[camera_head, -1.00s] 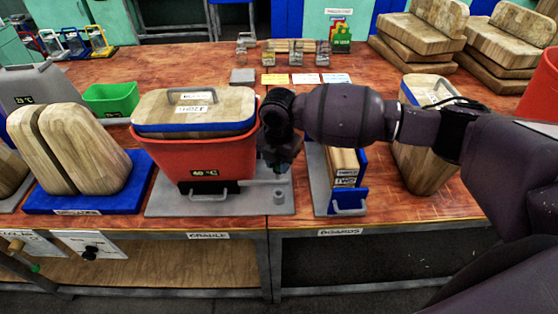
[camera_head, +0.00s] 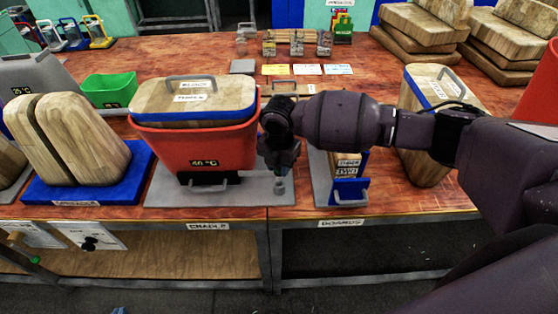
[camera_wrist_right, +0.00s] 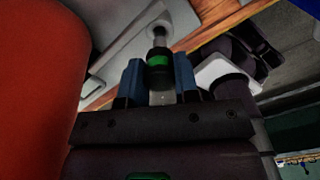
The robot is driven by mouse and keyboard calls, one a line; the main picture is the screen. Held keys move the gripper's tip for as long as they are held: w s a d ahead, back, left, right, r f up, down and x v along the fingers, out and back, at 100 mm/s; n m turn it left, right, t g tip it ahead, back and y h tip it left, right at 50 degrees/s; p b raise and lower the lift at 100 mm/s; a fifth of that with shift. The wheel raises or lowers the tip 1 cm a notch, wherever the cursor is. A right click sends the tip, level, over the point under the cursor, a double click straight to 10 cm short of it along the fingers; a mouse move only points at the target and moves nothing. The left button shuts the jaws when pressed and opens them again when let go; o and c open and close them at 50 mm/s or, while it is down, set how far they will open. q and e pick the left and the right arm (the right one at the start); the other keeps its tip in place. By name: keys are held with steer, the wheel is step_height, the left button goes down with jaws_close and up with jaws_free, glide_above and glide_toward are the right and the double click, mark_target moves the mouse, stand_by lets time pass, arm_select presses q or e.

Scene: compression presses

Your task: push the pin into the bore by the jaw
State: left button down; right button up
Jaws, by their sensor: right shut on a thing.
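My right gripper (camera_head: 281,164) points down beside the red tub (camera_head: 205,150), above the right part of the grey cradle plate (camera_head: 165,190). In the right wrist view its two blue fingers are shut on a pin with a green band (camera_wrist_right: 159,60). The pin's grey end meets a round pale boss with the bore (camera_wrist_right: 157,28) on the plate. I cannot tell how deep the end sits in it. The boss also shows just below the gripper in the head view (camera_head: 280,187). No jaw is clearly identifiable. My left gripper is not in view.
A wooden block with a handle (camera_head: 193,97) sits in the red tub, close left of my gripper. A blue holder with boards (camera_head: 348,180) stands close right. Wooden blocks on a blue base (camera_head: 137,178) stand left. Cards lie behind on the bench.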

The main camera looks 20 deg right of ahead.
mark_target(279, 173)
steer(key=shift+f, duration=0.35)
steer(key=shift+p, duration=0.3)
stand_by(0.5)
steer(key=shift+r, duration=0.1)
stand_by(0.7)
steer(key=shift+p, duration=0.5)
stand_by(0.8)
steer(key=shift+f, duration=0.5)
steer(key=shift+f+b, duration=0.4)
steer(key=shift+f, duration=0.3)
steer(key=shift+f, duration=0.45)
steer(key=shift+r, duration=0.15)
